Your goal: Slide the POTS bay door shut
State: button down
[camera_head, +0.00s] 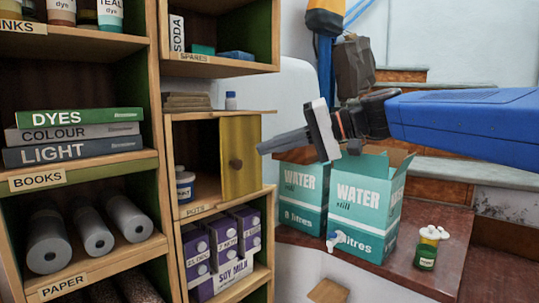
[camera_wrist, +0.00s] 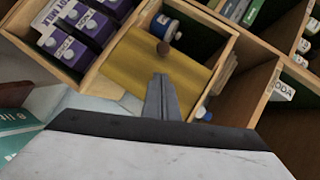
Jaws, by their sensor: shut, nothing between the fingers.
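Soy milk cartons (camera_head: 222,248) fill the bay below, and a spares shelf (camera_head: 218,67) is above. Books (camera_head: 75,137) and paper rolls (camera_head: 95,233) are at left. Two water boxes (camera_head: 366,207) stand under my arm, with a small green jar (camera_head: 427,255) to their right.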

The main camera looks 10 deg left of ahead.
jog(key=v, duration=1)
jog(key=s+d+f+t+h, duration=0.1)
jog(key=s+d+f+h, duration=0.3)
jog(key=f, duration=0.9)
jog(key=s+d+f+m+t+h, duration=0.1)
jog(key=s+d+f+h, duration=0.4)
jog(key=s+d+f, duration=0.6)
jog(key=s+d+f+m+t+h, duration=0.1)
jog(key=s+d+f+h, duration=0.4)
jog(key=d+f, duration=0.6)
notch_tip(320, 180, down, 6)
jog(key=shift+s+r, duration=0.15)
jog(key=shift+s, duration=1.05)
